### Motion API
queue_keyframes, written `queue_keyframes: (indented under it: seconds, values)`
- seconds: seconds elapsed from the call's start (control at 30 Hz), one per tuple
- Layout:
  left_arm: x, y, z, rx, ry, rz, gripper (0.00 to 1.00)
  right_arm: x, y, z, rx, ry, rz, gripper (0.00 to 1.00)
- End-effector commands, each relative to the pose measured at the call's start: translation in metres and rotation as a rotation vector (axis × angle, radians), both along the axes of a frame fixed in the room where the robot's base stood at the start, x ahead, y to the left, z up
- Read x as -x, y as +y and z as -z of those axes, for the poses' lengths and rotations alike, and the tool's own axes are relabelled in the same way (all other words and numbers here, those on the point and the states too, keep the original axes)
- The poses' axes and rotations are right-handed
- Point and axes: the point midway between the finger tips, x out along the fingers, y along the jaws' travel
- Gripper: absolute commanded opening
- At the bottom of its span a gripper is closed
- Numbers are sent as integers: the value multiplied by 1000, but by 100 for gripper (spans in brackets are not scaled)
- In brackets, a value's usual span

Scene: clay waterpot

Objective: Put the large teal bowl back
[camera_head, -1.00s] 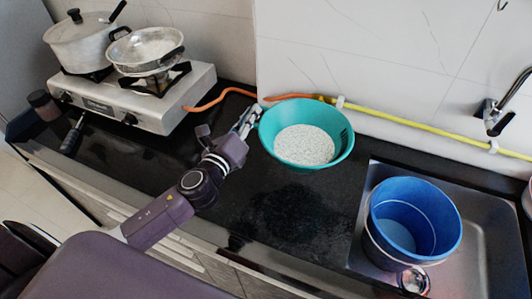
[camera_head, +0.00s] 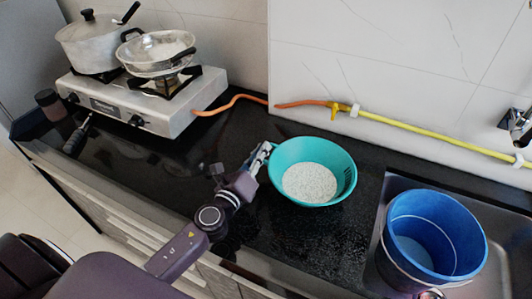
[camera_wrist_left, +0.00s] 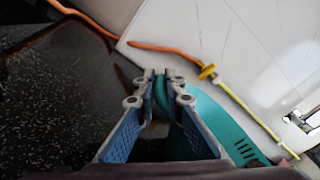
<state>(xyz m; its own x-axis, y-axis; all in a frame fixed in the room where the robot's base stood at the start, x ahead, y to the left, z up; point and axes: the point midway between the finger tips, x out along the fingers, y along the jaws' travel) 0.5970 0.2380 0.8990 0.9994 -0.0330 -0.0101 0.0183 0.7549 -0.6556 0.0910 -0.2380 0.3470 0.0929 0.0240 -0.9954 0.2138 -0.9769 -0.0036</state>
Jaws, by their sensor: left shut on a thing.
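The large teal bowl (camera_head: 343,176) is upright over the black counter, between the stove and the sink. White grain-like contents (camera_head: 309,183) cover its bottom. My left gripper (camera_head: 262,156) is shut on the bowl's left rim. In the left wrist view the fingertips (camera_wrist_left: 161,84) pinch the teal rim, and the bowl's wall (camera_wrist_left: 213,118) curves away to the right. I cannot tell whether the bowl's base touches the counter. My right gripper is not in view.
A gas stove (camera_head: 140,112) with a lidded pot (camera_head: 92,45) and a pan (camera_head: 157,52) stands at the left. A blue bucket (camera_head: 435,235) stands in the sink (camera_head: 379,232) at the right. A yellow hose (camera_head: 430,137) runs along the back wall. Counter around the bowl is clear.

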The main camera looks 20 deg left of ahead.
Motion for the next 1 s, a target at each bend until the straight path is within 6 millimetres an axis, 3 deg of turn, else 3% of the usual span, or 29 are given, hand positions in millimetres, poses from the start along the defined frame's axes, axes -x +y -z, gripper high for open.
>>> queue_keyframes:
  seconds: [0.17, 0.57, 1.0]
  values:
    - [0, 0, 0, 0, 0, 0, 27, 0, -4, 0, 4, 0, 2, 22]
    - [8, 1, 1, 0, 0, 0, 27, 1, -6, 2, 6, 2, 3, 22]
    - [86, 3, 3, 1, 3, 0, 27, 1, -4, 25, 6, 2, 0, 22]
